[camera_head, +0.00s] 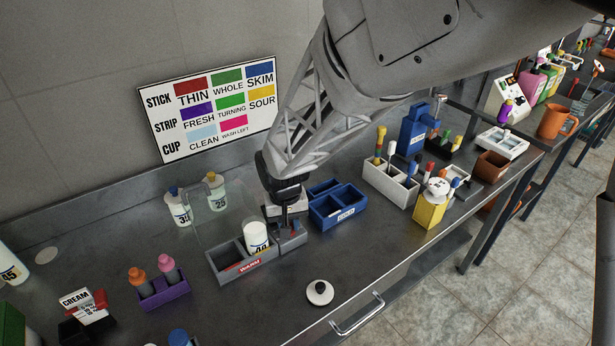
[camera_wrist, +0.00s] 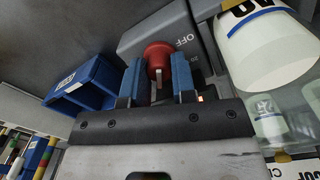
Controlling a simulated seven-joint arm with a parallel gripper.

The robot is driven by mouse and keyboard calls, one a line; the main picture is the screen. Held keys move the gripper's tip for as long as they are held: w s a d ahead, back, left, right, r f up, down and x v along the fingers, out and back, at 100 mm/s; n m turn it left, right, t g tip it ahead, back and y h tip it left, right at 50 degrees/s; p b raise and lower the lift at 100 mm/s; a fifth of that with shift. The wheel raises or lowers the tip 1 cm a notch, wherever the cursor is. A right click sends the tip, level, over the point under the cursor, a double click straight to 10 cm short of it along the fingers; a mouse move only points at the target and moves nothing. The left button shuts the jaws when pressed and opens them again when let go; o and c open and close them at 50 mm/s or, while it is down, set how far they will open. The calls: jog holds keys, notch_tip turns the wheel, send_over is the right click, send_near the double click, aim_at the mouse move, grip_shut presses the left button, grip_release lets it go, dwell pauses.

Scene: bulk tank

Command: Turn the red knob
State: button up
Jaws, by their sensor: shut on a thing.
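The red knob (camera_wrist: 158,55) sits on a grey box (camera_wrist: 160,32) with the marking "OFF" beside it, seen in the wrist view. My gripper (camera_wrist: 156,82) has one blue finger on each side of the knob and is shut on it. In the head view my gripper (camera_head: 285,212) points down at the grey box (camera_head: 293,240), and the knob is mostly hidden there. I cannot tell the knob's exact angle.
Left of the box stands a grey "WARM" bin (camera_head: 240,266) with a white bottle (camera_head: 256,236) in it, close to my gripper. Right is a blue "COLD" bin (camera_head: 338,213). A black-and-white round object (camera_head: 319,292) lies in front. A sign (camera_head: 212,105) is on the wall.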

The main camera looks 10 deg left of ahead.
jog(key=o, duration=0.7)
jog(key=shift+c, duration=0.2)
jog(key=shift+a+r, duration=0.1)
jog(key=shift+r, duration=3.85)
